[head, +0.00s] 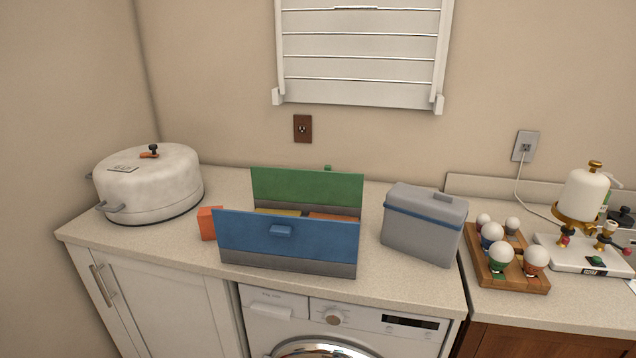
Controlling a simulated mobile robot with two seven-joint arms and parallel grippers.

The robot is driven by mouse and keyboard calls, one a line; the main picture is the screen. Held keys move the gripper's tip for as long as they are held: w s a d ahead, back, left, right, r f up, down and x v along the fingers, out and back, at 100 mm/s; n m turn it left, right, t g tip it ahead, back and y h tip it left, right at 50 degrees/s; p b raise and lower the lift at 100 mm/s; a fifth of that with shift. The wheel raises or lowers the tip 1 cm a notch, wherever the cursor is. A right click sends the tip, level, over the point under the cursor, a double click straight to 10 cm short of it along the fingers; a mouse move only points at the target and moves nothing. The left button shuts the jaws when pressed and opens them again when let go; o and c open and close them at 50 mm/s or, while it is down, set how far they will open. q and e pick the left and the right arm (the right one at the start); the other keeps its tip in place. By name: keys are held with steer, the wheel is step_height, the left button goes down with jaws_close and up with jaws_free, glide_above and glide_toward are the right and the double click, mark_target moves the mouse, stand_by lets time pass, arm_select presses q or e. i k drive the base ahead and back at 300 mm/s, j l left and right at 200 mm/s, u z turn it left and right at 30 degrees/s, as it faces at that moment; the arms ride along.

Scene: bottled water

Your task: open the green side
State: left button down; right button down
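A low box stands in the middle of the counter. Its blue panel (287,242) faces me, with a small blue handle (281,231) and a grey strip along its bottom. Its green panel (308,188) stands upright behind, and I see that panel's inner face. A small green tab (327,168) shows just above the green panel's top edge. Yellow (278,212) and orange (333,217) pieces show between the two panels. The blue panel hides the lower inside, and the green panel's outer face is hidden. Neither gripper is in view.
An orange block (207,223) sits at the box's left end. A white round pot (148,184) stands left, a grey case (424,222) with a blue band right. A wooden tray (510,276) of white-topped bulbs is farther right. Counter (300,283) is clear in front.

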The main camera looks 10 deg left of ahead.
mark_target(278, 184)
steer(key=i+j+u, duration=0.35)
steer(key=i+j, duration=0.35)
steer(key=k+j+z, duration=0.25)
steer(key=z, duration=0.25)
steer(key=k+j+z, duration=0.3)
steer(key=z, duration=0.15)
steer(key=k+j+z, duration=0.15)
steer(key=k+z, duration=0.15)
steer(key=z, duration=0.2)
